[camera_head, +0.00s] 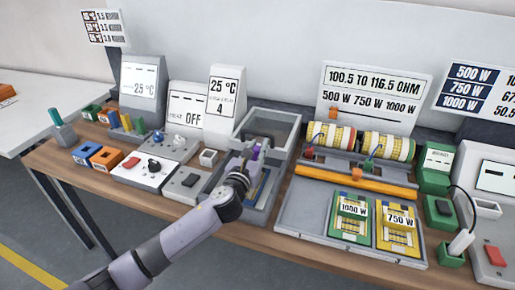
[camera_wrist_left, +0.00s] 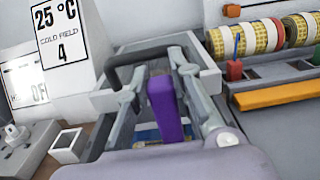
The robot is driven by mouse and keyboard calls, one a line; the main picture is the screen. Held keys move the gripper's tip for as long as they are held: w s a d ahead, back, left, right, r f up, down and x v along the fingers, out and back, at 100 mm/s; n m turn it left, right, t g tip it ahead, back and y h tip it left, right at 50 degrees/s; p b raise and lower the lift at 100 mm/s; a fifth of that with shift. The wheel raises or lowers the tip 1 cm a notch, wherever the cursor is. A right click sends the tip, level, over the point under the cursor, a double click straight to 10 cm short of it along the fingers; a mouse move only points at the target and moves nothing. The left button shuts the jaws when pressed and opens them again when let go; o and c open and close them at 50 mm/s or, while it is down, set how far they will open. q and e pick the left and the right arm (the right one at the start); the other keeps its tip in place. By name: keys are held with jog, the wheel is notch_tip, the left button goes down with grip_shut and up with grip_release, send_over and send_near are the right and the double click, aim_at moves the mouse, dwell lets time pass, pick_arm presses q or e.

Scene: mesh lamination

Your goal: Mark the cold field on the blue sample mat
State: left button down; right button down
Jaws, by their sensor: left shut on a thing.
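My left gripper (camera_head: 254,154) is over the grey tray in the middle of the table, shut on a purple marker-like thing (camera_wrist_left: 165,108). Its two grey fingers stand on either side of the purple thing in the left wrist view. A blue mat (camera_head: 262,186) shows partly beside and below the gripper, inside the grey tray. A sliver of blue (camera_wrist_left: 148,136) also shows under the purple thing. Most of the mat is hidden by my arm and gripper, and I cannot tell whether the purple tip touches it. A sign (camera_wrist_left: 58,40) reads 25 °C, cold field, 4. My right gripper is out of view.
An open grey bin (camera_head: 266,122) stands behind the gripper. A switch box (camera_head: 188,180) and a small white cup (camera_head: 208,157) are close on the left. On the right are an orange bar (camera_head: 360,184), yellow-striped rolls (camera_head: 330,136), and mats labelled 1000 W (camera_head: 350,218) and 750 W (camera_head: 398,236).

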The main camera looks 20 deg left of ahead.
pick_arm(q)
jog(key=shift+f, duration=0.4)
dwell(0.6)
notch_tip(320, 180, up, 2)
jog(key=shift+r+p, duration=0.1)
jog(key=shift+p, duration=0.8)
notch_tip(320, 180, up, 5)
jog(key=p, duration=0.5)
